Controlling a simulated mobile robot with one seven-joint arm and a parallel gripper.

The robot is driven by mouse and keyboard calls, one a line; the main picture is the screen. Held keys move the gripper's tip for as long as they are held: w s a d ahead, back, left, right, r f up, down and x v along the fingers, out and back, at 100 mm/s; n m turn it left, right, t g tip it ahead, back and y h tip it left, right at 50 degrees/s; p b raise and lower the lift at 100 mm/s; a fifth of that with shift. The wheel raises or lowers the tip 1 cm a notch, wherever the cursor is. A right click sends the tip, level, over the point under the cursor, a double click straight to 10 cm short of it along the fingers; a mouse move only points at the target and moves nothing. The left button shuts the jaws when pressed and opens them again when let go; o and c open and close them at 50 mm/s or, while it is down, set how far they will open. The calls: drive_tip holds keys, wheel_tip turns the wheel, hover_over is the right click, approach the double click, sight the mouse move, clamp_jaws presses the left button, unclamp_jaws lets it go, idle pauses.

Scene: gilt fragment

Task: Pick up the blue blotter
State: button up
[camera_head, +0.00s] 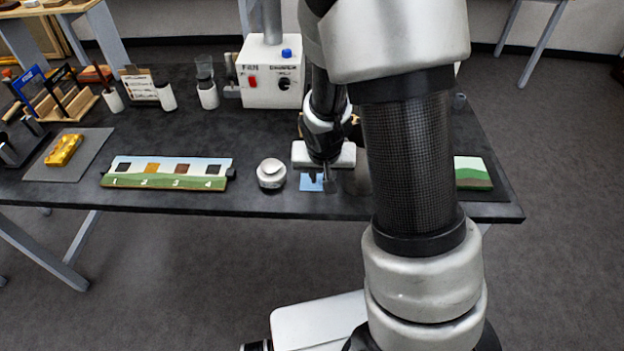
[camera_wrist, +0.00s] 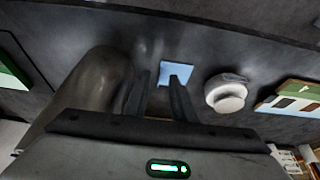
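The blue blotter (camera_head: 311,183) is a small flat light-blue square on the dark table near its front edge. It also shows in the wrist view (camera_wrist: 177,72), just beyond my fingertips, with the right finger covering part of it. My gripper (camera_head: 326,182) points down over the blotter's right side in the head view. In the wrist view its two dark fingers (camera_wrist: 160,85) are apart with nothing held between them. I cannot tell whether the fingertips touch the table or blotter.
A round silver-white lidded pot (camera_head: 271,174) stands just left of the blotter. A painted panel with numbered squares (camera_head: 166,173) lies farther left, then a gold piece (camera_head: 64,150) on a grey mat. A green-and-white block (camera_head: 473,172) lies right. A white control box (camera_head: 270,78) stands behind.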

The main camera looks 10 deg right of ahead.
drive_tip(key=shift+x, duration=1.2)
clamp_jaws()
